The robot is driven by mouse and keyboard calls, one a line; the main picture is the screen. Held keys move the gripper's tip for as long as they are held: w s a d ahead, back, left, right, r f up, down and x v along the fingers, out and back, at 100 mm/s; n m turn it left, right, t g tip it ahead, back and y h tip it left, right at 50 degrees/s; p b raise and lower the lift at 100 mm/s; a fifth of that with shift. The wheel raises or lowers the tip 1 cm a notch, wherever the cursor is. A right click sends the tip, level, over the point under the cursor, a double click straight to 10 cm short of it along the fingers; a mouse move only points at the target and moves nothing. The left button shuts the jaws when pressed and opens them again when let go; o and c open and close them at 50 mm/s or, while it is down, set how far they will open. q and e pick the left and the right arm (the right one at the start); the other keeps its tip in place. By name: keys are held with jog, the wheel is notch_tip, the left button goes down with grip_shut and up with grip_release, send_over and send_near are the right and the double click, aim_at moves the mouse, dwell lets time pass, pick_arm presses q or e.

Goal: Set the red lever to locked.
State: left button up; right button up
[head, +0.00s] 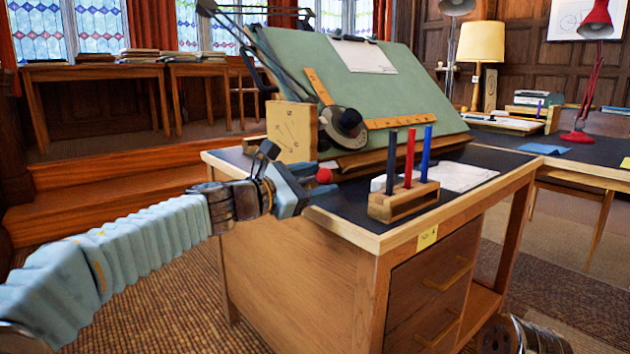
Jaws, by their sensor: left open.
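A round red knob (324,175), which looks like the end of the red lever, shows at the left end of the desk, below a small upright wooden plate (292,130) with dark line marks. The lever's shaft is hidden behind my gripper, and I cannot read its setting. My left gripper (311,181) is open, with its fingertips right at the knob. I cannot tell whether they touch it. My right gripper's fingers do not show; only what seems part of my right arm is at the bottom edge.
A wooden holder (402,206) with upright black, red and blue rods stands on the dark-topped desk (350,210), right of the knob. A tilted green drafting board (400,92) rises behind. A red lamp (596,22) stands on the right desk. Carpet is clear at left.

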pick_arm(q)
jog(key=shift+a, duration=0.1)
jog(key=v, duration=1.3)
jog(key=shift+s+a, duration=0.2)
jog(key=shift+a, duration=0.05)
